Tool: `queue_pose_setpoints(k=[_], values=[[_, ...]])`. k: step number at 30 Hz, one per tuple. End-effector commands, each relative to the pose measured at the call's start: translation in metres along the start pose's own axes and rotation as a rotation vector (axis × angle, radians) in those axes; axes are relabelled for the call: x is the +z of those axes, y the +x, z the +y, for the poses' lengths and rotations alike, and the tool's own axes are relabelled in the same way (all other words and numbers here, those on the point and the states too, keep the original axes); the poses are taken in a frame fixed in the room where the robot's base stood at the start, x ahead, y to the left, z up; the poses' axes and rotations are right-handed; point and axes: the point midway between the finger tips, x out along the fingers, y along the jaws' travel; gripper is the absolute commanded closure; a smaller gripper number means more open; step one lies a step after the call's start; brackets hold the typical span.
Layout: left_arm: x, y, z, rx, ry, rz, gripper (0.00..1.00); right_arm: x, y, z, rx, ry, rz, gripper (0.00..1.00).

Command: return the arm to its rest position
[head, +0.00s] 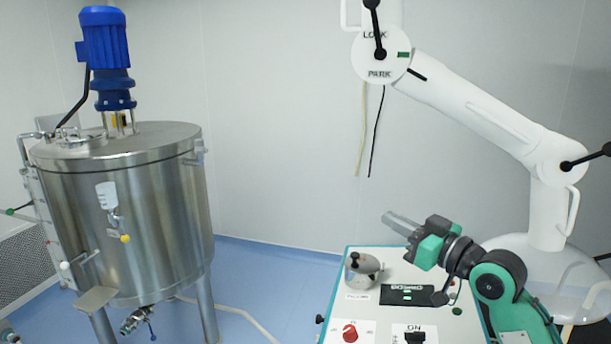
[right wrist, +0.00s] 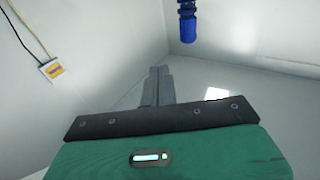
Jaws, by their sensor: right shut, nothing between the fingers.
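My right gripper (head: 390,219) is in the air above the control box, its grey fingers together and pointing left. It holds nothing. In the right wrist view the closed fingers (right wrist: 157,85) stand out beyond the green gripper body, with no object at their tips. A white jointed arm (head: 480,112) stands behind and right of my gripper. Its upper joint disc (head: 380,55) bears the words LOCK and PARK and a black-knobbed lever. My gripper is apart from this arm. My left gripper is not in view.
The control box (head: 405,265) below my gripper carries a red knob (head: 350,332), a metal part with a black knob (head: 362,266) and a switch marked ON. A steel tank (head: 140,225) with a blue motor (head: 106,45) stands at left. Blue floor between them is mostly clear.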

Motion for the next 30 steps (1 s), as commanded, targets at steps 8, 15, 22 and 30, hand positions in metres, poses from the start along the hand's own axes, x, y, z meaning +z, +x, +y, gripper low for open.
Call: queue_pose_setpoints(k=[8, 15, 22, 30], values=[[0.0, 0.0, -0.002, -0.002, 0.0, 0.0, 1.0, 0.153, -0.041, -0.036, 0.09, 0.057, -0.319, 1.0], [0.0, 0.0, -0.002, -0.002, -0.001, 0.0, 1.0, 0.258, -0.106, -0.075, 0.185, 0.114, -0.597, 1.0], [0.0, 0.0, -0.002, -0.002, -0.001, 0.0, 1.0, 0.333, -0.189, -0.118, 0.291, 0.181, -0.872, 1.0], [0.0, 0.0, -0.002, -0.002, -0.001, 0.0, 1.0, 0.376, -0.281, -0.161, 0.407, 0.248, -1.139, 1.0]])
